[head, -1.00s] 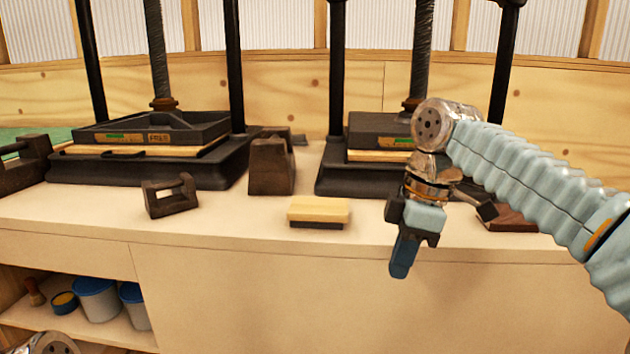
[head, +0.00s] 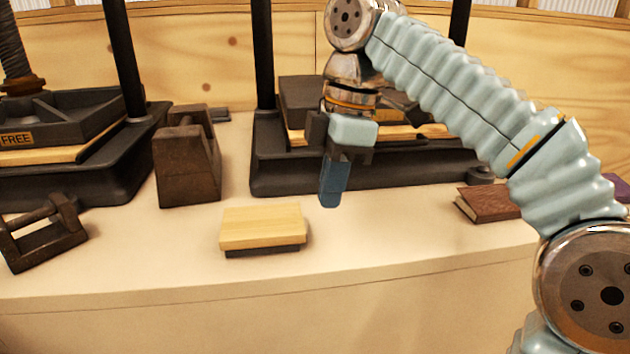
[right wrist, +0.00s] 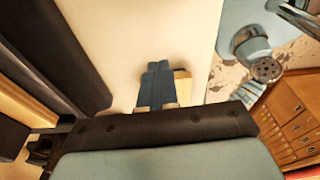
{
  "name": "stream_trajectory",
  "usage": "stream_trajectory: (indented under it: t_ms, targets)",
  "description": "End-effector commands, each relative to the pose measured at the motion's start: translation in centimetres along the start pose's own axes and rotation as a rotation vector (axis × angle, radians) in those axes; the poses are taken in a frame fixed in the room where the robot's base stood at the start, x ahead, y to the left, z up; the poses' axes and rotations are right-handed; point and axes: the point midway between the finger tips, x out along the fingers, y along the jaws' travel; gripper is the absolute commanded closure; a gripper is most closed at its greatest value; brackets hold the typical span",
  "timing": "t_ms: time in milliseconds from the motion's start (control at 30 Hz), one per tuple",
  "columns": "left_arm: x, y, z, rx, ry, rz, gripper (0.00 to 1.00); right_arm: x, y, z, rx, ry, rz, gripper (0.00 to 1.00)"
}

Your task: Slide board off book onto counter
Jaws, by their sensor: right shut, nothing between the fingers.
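A pale wooden board (head: 262,224) lies flat on a thin dark book (head: 266,250) near the front of the counter (head: 380,235). Only the book's front edge shows under the board. My right gripper (head: 330,190) is shut and empty, its blue fingers pointing down just right of and above the board in the head view. In the right wrist view the shut fingers (right wrist: 157,85) cover much of a pale block that looks like the board (right wrist: 183,84); I cannot tell whether they touch it. My left gripper is out of view.
A dark press (head: 350,170) stands behind my right gripper, another press (head: 60,165) at the left. A brown block (head: 187,165) and a dark wooden bracket (head: 40,235) stand left of the board. A brown book (head: 487,203) lies at the right. The counter in front of the board is clear.

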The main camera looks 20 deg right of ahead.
Motion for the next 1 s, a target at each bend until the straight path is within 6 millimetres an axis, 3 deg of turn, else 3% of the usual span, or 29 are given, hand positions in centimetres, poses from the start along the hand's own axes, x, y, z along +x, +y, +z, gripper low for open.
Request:
stream_trajectory:
  t_ms: [300,500,633,1000]
  targets:
    - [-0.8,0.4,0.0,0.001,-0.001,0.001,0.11,1.1,0.0,-6.8,-0.006,-0.001,-0.002,1.00]
    - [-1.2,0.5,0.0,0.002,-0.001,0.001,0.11,1.6,0.0,-9.8,-0.004,0.000,-0.002,1.00]
    - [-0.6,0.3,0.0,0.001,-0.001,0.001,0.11,3.0,0.0,-9.3,0.001,0.000,0.000,1.00]
    - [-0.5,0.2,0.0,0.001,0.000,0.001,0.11,3.7,0.0,-9.2,0.000,-0.008,-0.010,1.00]
